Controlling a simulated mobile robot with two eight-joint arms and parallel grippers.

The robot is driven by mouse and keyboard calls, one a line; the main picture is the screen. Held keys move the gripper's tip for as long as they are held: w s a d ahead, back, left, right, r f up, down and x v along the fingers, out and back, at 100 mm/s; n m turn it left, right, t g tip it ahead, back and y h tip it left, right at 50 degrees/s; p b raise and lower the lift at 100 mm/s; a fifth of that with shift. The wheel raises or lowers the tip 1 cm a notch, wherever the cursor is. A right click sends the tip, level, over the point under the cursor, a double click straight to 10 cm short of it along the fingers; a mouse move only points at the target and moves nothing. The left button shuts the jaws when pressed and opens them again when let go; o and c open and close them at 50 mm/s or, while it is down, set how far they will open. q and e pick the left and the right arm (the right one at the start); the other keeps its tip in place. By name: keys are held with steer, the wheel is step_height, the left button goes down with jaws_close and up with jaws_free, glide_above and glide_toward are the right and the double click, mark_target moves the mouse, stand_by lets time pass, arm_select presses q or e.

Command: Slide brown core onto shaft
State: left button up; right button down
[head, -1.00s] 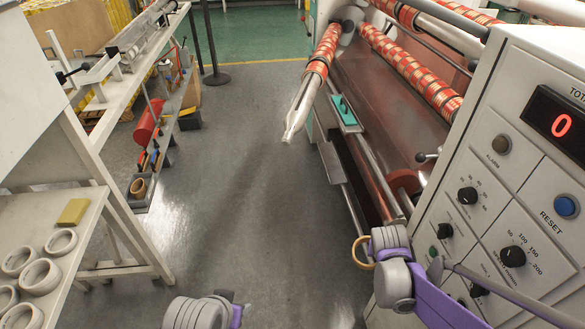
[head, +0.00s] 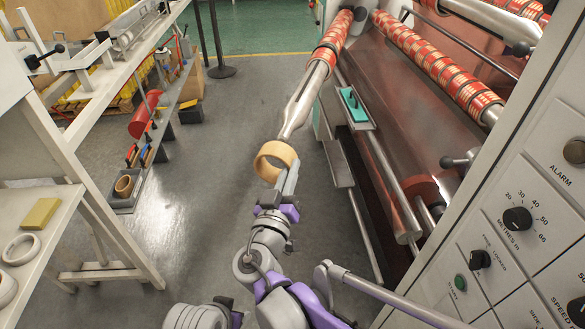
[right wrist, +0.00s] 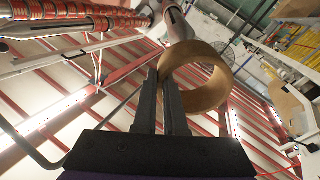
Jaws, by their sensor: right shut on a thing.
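The brown core (head: 262,160), a thin tan ring, is held by its wall in my right gripper (head: 288,180). The shaft (right wrist: 178,24) also shows just above the ring in the wrist view. I cannot tell whether the tip is inside the core. The left gripper is not in view.
A control panel (head: 540,200) stands close at the right. The machine's rails and a teal tray (head: 353,104) lie right of the shaft. A side table (head: 60,215) at left bears white rings and a yellow block (head: 40,213). The floor between is clear.

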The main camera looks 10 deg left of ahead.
mark_target(296, 156)
steer(key=shift+w+d+b, duration=0.2)
steer(key=shift+w+b, duration=0.15)
steer(key=shift+w, duration=2.05)
steer(key=w+p, duration=0.1)
steer(key=w, duration=0.5)
steer(key=shift+w+d, duration=0.3)
steer(key=shift+d, duration=0.05)
steer(key=shift+r, duration=0.1)
steer(key=shift+a+f+b, duration=0.2)
steer(key=shift+f+b, duration=0.15)
steer(key=shift+f, duration=0.3)
steer(key=shift+a+f+b, duration=0.15)
steer(key=shift+f+b, duration=0.2)
steer(key=shift+f, duration=0.25)
steer(key=c, duration=0.9)
jaws_free()
steer(key=shift+s, duration=0.15)
steer(key=s, duration=0.7)
steer(key=s+f, duration=0.1)
steer(key=s, duration=0.2)
steer(key=shift+s+a+f, duration=0.1)
steer(key=shift+s+a, duration=0.15)
steer(key=shift+a, duration=0.05)
